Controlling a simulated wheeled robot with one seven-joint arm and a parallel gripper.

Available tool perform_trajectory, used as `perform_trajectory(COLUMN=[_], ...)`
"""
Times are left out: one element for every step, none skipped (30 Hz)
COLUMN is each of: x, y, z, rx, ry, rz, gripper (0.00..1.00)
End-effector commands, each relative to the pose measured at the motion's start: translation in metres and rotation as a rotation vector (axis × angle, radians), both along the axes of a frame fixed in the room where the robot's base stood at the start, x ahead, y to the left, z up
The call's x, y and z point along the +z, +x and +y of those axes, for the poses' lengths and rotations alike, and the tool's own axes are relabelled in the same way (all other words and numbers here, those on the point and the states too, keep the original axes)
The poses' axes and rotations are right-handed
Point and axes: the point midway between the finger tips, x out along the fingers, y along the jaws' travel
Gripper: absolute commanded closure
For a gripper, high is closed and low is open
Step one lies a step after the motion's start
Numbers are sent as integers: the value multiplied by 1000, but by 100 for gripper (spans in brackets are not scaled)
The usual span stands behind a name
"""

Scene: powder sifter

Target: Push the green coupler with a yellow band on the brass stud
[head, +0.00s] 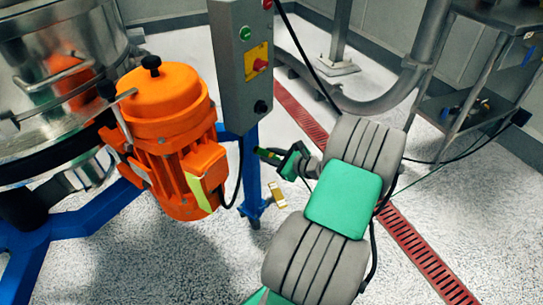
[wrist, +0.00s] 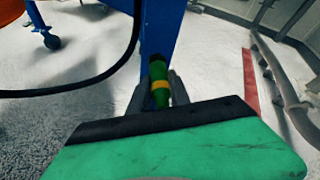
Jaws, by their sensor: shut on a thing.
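The green coupler with a yellow band (wrist: 160,88) is held between the two grey fingers of my gripper (wrist: 163,92) in the wrist view, its far end pointing toward the blue post. In the head view the coupler (head: 266,156) sticks out to the left of my gripper (head: 284,160), close to the blue post. A small brass-coloured piece (head: 278,194) shows below the gripper, right of the post; I cannot tell if it is the brass stud. No stud shows in the wrist view.
The blue post (head: 251,178) stands just beyond the coupler, under a grey control box (head: 242,65). An orange motor (head: 172,135) is to the left. A black cable (wrist: 100,84) hangs left of the post in the wrist view. Open floor lies right of the post.

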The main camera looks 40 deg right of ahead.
Motion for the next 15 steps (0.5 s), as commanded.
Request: perform_trajectory(x=[1, 1, 1, 1, 1, 1, 1, 0, 0, 0, 0, 0, 0, 0, 0], y=[1, 1, 2, 2, 3, 4, 4, 4, 4, 4, 4, 4, 4, 4, 4], z=[0, 0, 1, 1, 1, 1, 1, 1, 1, 1, 1, 1, 1, 1, 1], rx=[0, 0, 1, 2, 2, 2, 2, 2, 2, 2, 2, 2, 2, 1, 0], ry=[0, 0, 0, 0, 0, 0, 0, 0, 0, 0, 0, 0, 0, -1, 0], rz=[0, 0, 0, -1, -1, -1, -1, -1, -1, -1, -1, -1, -1, -1, -1], gripper=[100, 100, 100, 100, 100, 100, 100, 75, 72, 69, 67, 63, 61, 58, 55])
